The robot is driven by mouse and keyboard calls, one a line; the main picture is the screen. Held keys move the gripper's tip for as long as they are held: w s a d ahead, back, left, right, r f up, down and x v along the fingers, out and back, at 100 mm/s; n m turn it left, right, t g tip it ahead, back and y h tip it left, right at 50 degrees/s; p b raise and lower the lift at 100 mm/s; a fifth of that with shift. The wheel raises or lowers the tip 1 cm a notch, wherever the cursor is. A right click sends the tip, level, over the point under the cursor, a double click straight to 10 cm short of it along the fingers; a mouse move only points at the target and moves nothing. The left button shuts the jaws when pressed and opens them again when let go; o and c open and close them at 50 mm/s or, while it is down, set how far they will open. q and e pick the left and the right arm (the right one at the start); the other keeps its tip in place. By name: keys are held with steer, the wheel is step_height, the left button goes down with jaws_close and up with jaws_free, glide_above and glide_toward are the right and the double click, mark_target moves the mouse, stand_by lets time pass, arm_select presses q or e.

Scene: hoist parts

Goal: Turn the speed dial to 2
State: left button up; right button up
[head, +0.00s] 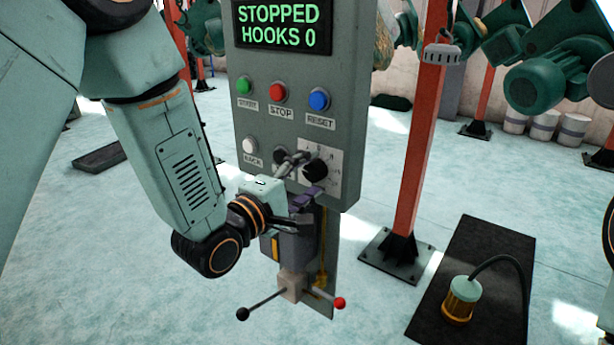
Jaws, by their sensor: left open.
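The speed dial (316,169) is a black round knob on a pale marked plate (328,156), low on the right of the grey control panel (353,100). The marks are too small to read, so I cannot tell its setting. My left gripper (306,176) is open just in front of the dial, with one finger to its upper left and the other below it. I cannot tell whether either finger touches the knob. My right gripper is not in view.
The panel screen (277,25) reads STOPPED, HOOKS 0. Green (243,85), red (278,92), blue (319,99) and white (249,146) buttons sit above and left of the dial. Levers with a black ball (242,314) and a red ball (339,303) stick out below. A red post (417,130) stands right.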

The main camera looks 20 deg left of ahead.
arm_select(q)
steer(key=v, duration=0.7)
steer(key=shift+s, duration=0.2)
steer(key=shift+a+r, duration=0.1)
stand_by(0.4)
